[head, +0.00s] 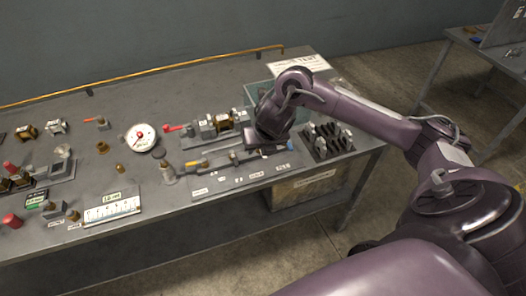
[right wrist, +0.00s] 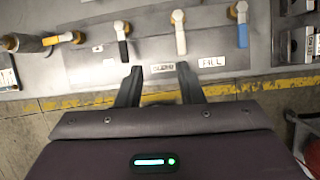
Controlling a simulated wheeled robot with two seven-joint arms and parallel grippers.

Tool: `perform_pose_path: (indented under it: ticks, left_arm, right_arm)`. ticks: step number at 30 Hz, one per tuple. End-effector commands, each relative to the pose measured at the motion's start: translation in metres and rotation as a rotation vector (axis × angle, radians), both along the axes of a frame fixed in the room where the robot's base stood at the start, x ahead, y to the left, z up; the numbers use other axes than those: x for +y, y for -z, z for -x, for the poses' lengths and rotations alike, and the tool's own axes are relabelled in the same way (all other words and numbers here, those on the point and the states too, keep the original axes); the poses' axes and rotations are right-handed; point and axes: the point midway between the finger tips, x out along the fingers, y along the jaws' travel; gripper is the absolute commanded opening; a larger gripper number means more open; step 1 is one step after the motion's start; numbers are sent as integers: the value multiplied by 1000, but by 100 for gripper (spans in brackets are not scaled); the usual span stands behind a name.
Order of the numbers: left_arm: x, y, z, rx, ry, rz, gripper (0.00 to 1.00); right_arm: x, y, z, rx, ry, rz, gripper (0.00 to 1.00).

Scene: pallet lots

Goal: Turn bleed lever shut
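My right gripper (right wrist: 158,67) is open and empty in the right wrist view, its two dark fingers apart at the bench's front strip. Ahead of it stand three levers on brass stems: a black lever (right wrist: 122,42), a white lever (right wrist: 180,36) and a blue lever (right wrist: 242,28). A label that seems to read BLEED (right wrist: 161,68) lies between the fingertips, below and left of the white lever. The FILL label (right wrist: 211,61) lies right of it. The white lever is nearest the fingers, with a gap.
A black rack (head: 327,141) stands right of my right gripper. A brass pipe (head: 160,68) runs along the back.

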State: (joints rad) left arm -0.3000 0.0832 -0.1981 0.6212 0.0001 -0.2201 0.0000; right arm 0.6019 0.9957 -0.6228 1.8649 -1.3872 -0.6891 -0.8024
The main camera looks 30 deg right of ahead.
Motion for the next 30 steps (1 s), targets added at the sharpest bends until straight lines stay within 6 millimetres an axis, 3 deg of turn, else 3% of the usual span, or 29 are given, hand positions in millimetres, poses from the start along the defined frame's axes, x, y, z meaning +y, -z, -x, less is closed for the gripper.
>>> perform_pose_path:
  ticks: [1, 4, 18, 30]
  left_arm:
    - [1, 0, 0, 0, 0, -2, 34]
    - [2, 1, 0, 0, -1, -2, 34]
    - [-4, 1, 0, 1, 0, 5, 34]
    - [-6, 1, 1, 1, 2, 7, 34]
  right_arm:
    - [-14, -6, 1, 16, -21, 38, 34]
    - [-26, -8, 4, 38, -47, 73, 34]
    - [-32, 51, -19, 42, -49, 73, 34]
    - [-33, 61, -24, 40, -50, 75, 34]
